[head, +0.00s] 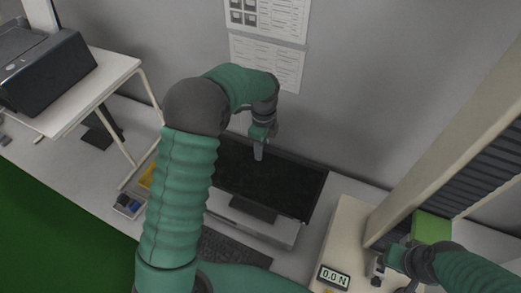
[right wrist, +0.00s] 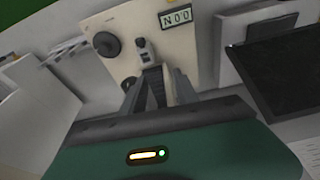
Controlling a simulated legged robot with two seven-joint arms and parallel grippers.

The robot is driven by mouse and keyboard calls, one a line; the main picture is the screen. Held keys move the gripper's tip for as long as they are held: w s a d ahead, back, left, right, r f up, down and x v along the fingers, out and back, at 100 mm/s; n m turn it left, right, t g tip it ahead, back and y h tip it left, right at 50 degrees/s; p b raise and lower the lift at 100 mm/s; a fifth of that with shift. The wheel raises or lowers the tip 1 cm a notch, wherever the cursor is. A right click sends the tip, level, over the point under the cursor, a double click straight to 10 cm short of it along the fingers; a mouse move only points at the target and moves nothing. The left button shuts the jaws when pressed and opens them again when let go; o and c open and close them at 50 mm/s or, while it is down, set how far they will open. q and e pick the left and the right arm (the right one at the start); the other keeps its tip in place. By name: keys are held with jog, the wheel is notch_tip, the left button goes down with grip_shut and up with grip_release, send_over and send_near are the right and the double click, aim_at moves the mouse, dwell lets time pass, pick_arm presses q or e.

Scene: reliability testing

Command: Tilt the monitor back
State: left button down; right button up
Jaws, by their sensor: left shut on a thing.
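The monitor (head: 290,188) is a wide black screen in a dark frame, standing at the back of the desk near the wall. It also shows at the right edge of the right wrist view (right wrist: 288,75). My left gripper (head: 259,152) reaches over the monitor's upper edge and is shut on it, with a finger in front of the screen. The left arm hides the monitor's left part. My right gripper (right wrist: 157,92) is open, with its fingers apart in front of a beige test device (right wrist: 125,50), away from the monitor.
A keyboard (head: 232,250) lies in front of the monitor. The test device has a "0.0 N" display (head: 334,277) and a tall column at right. A green block (head: 431,228) is beside it. A black printer (head: 45,68) sits on a raised shelf at left.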

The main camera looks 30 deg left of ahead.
pick_arm(q)
jog(key=c, duration=1.4)
grip_release()
jog(key=shift+w, duration=0.2)
jog(key=shift+o, duration=0.8)
jog(key=shift+w+f, duration=0.1)
jog(key=shift+w+a+f, duration=0.15)
jog(key=shift+w+f, duration=0.05)
pick_arm(e)
jog(key=shift+w+a+f, duration=0.1)
jog(key=shift+w+a, duration=0.1)
jog(key=shift+w, duration=0.15)
pick_arm(q)
jog(key=shift+s+r, duration=0.1)
jog(key=shift+s, duration=0.1)
pick_arm(e)
jog(key=shift+s, duration=0.1)
pick_arm(q)
jog(key=shift+w+r, duration=0.1)
jog(key=shift+r, duration=0.1)
notch_tip(320, 180, up, 16)
jog(key=w+b, duration=0.1)
jog(key=b, duration=0.2)
jog(key=shift+r, duration=0.15)
pick_arm(e)
jog(key=x, duration=0.3)
jog(key=shift+s, duration=0.3)
